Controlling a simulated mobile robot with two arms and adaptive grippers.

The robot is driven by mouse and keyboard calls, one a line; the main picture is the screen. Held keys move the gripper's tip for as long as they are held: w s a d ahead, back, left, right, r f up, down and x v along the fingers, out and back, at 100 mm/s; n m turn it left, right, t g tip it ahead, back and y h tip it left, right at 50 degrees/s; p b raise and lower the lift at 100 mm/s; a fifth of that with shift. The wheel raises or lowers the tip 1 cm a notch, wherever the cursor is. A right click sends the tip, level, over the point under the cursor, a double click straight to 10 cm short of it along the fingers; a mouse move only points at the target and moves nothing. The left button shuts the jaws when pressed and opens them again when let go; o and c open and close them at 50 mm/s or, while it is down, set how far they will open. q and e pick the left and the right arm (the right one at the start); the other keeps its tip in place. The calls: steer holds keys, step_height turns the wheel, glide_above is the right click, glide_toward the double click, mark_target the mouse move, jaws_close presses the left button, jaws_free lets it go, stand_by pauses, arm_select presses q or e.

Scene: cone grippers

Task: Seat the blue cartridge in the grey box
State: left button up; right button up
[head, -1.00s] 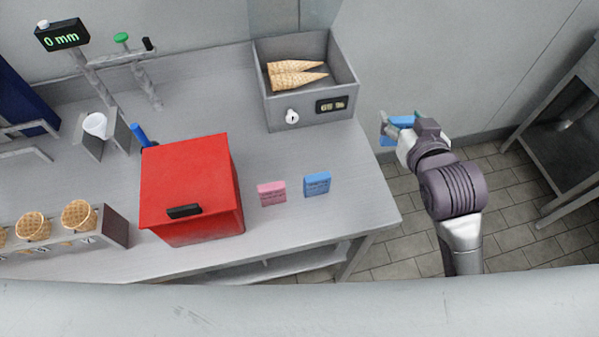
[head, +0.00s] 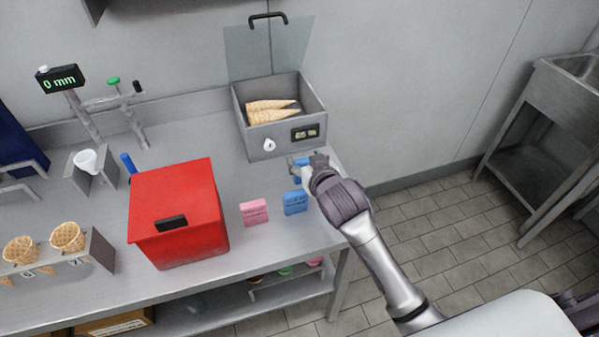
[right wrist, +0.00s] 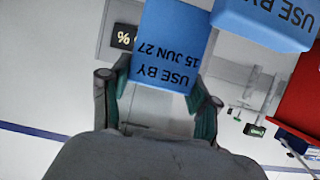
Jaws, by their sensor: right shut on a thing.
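My right gripper (head: 303,167) is shut on a blue cartridge (head: 301,160), just in front of the right front corner of the grey box (head: 285,146). In the right wrist view the held cartridge (right wrist: 168,45) shows "USE BY 15 JUN 27" between the two fingers (right wrist: 160,105). The grey box has a raised clear lid (head: 268,45), two cones (head: 273,111) inside, a white knob (head: 268,145) and a small display (head: 305,133) on its front. I cannot make out a slot for the cartridge. My left gripper is not in view.
A second blue block (head: 295,204) and a pink block (head: 254,212) stand on the table near my right gripper. A large red box (head: 178,215) is left of them. A cone rack (head: 85,257) and a white cup (head: 86,161) are further left.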

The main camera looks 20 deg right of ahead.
steer(key=shift+w+a+f, duration=0.45)
steer(key=shift+w, duration=0.15)
steer(key=shift+f, duration=2.15)
steer(key=o, duration=1.2)
